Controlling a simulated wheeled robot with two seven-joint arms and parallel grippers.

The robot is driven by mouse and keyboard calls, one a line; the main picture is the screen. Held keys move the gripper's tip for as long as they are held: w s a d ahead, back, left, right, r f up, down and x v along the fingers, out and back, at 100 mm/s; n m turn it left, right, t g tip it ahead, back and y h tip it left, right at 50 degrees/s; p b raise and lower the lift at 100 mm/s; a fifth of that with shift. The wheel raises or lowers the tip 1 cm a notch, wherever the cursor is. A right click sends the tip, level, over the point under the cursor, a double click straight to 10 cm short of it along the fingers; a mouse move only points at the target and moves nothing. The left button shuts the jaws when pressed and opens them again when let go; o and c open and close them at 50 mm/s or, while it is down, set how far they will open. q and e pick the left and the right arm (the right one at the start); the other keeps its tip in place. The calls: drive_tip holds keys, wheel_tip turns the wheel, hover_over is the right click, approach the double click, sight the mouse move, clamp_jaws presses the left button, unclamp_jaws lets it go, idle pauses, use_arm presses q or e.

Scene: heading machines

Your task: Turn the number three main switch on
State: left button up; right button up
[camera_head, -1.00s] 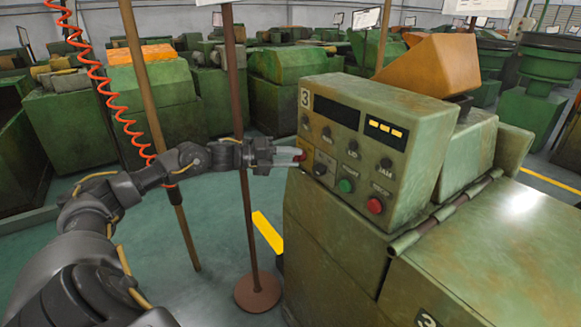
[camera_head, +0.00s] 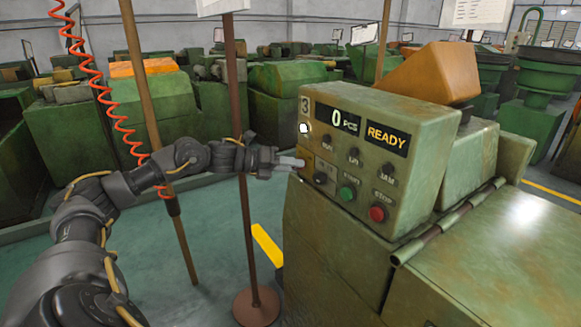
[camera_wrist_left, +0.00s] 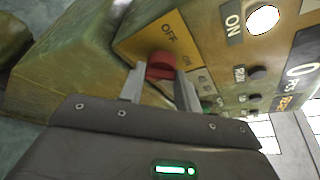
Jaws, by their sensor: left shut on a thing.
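The number three machine's control panel (camera_head: 352,165) faces me, with a "3" plate at its upper left. Its display (camera_head: 358,128) is lit with "0 PCS" and "READY". The ON lamp (camera_head: 305,128) glows white and also shows in the left wrist view (camera_wrist_left: 263,19). The main switch is a red knob (camera_wrist_left: 160,66) on a yellow plate (camera_wrist_left: 190,42) marked OFF and ON. My left gripper (camera_wrist_left: 160,84) is shut on this knob, one finger on each side; in the head view it reaches the panel's left edge (camera_head: 298,163). My right gripper is out of view.
Below the display are small black knobs, a green START button (camera_head: 347,193) and a red STOP button (camera_head: 377,213). A brown post on a round base (camera_head: 256,306) and a wooden pole (camera_head: 150,90) stand near my left arm. Green machines fill the background.

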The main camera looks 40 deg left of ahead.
use_arm(q)
drive_tip(key=o, duration=1)
